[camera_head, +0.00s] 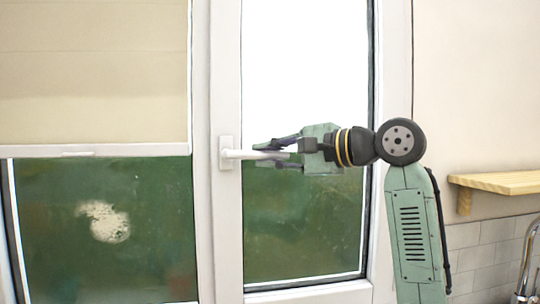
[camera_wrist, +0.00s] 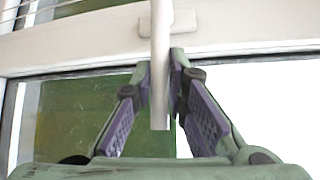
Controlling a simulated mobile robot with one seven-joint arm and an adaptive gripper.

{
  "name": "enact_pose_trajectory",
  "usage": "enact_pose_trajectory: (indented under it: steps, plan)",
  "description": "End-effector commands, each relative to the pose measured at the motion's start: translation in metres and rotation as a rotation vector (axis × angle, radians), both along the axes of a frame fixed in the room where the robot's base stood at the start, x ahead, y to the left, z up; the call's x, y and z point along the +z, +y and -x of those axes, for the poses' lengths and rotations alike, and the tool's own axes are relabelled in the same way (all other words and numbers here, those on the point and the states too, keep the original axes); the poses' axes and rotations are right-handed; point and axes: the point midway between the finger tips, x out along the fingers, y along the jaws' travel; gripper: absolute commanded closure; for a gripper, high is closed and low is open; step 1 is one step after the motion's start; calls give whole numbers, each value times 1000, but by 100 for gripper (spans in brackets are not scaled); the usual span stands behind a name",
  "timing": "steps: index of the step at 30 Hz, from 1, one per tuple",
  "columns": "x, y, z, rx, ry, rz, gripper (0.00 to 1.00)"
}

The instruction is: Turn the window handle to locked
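The white window handle (camera_head: 250,154) sits on a plate on the white frame and points right, roughly level. It also shows in the wrist view (camera_wrist: 160,85) as a pale bar running between the fingers. My gripper (camera_head: 278,152) reaches in from the right with one finger above the handle and one below. In the wrist view the fingertips (camera_wrist: 160,70) are close in on both sides of the bar and appear to touch it. The free end of the handle lies between the fingers. The exact contact is partly hidden.
Window panes (camera_head: 300,225) lie behind my gripper, within the white frame (camera_head: 227,240). A beige blind (camera_head: 95,75) covers the upper left pane. A wooden shelf (camera_head: 500,183) and a metal tap (camera_head: 528,255) stand at the right. The space in front of the left pane is clear.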

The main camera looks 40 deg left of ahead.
Motion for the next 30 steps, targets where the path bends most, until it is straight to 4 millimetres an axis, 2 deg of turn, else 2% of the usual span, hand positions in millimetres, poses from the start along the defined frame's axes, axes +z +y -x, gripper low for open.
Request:
enact_pose_trajectory:
  steps: [5, 24, 30]
  plan:
    - [0, 0, 0, 0, 0, 0, 100]
    - [-1, 0, 0, 1, 0, 1, 100]
    - [-7, 2, 8, 2, 22, -19, 100]
